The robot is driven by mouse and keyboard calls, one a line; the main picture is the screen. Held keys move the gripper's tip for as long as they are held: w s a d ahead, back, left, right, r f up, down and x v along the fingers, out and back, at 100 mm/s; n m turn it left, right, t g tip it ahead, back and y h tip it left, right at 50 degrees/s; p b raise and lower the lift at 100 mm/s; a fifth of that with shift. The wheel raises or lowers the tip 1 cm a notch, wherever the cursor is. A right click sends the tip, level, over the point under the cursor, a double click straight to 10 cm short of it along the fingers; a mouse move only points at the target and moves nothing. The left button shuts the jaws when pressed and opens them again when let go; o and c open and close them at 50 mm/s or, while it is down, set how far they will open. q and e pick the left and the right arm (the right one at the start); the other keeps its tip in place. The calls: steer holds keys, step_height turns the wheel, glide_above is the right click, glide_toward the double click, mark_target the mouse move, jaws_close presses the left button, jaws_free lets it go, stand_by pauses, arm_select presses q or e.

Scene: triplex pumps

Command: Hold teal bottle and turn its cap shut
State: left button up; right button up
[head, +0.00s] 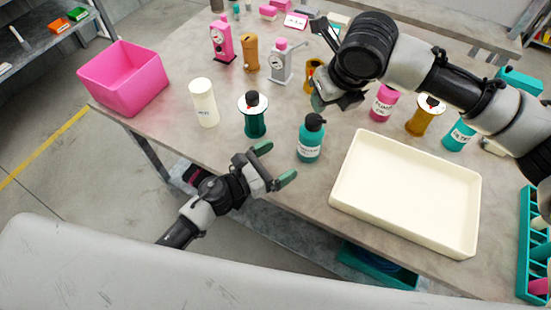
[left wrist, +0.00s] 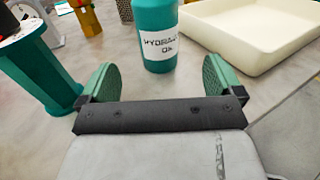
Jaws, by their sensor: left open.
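The teal bottle (head: 310,143) with a black cap (head: 316,119) stands upright near the front edge of the table, left of the cream tray. The cap sits on its top; how tight it is cannot be told. My left gripper (head: 276,163) is open and empty, in front and to the left of the bottle, with its fingers pointing at it. In the left wrist view the bottle (left wrist: 159,40) stands beyond the two green fingertips, its label facing me and its top out of frame. My right gripper (head: 336,97) hangs above and behind the bottle, its fingers partly hidden.
A green spool-like part (head: 255,120) and a white cylinder (head: 203,102) stand left of the bottle. The cream tray (head: 341,192) is empty on the right. Pink and amber bottles (head: 383,103) stand behind it. A pink bin (head: 122,80) stands at the left corner.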

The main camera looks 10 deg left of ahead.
mark_target(310, 140)
arm_select(q)
steer(key=shift+w, duration=0.3)
steer(key=x, duration=1)
steer(key=shift+d, duration=0.2)
steer(key=shift+c, duration=0.4)
